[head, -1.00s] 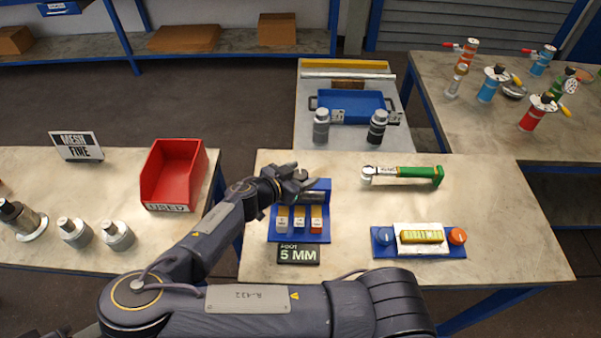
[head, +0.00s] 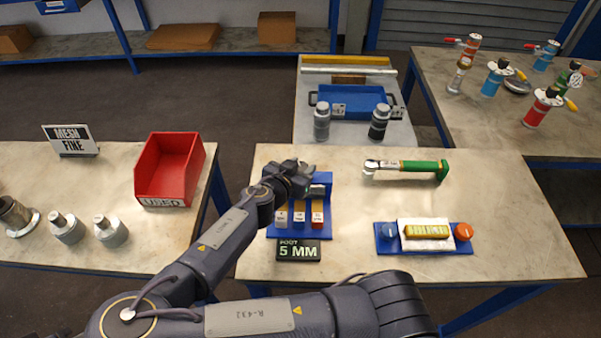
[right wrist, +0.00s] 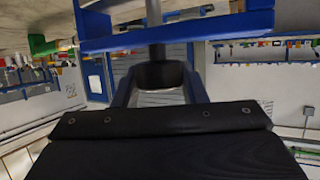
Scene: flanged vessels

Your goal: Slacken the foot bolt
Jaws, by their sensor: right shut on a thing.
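A blue rack (head: 326,208) stands on the middle table with several labelled blocks along its front and a grey cylinder at its back. A dark sign (head: 298,251) in front of it reads "5 MM" under a smaller word that looks like "FOOT". My right gripper (head: 305,175) is at the rack's back left, shut on a grey shaft. In the right wrist view the grey shaft (right wrist: 156,40) rises from between the fingers (right wrist: 160,82) past the blue rack (right wrist: 230,27). Its far end is hidden. I cannot make out the foot bolt. My left gripper is not in view.
A green-handled wrench (head: 405,168) lies right of the rack. A blue holder with knobs (head: 425,246) is at the front right. A red bin (head: 168,170) and grey vessels stand on the left table. A blue tray (head: 352,108) is behind, and coloured flanged vessels (head: 495,80) stand at right.

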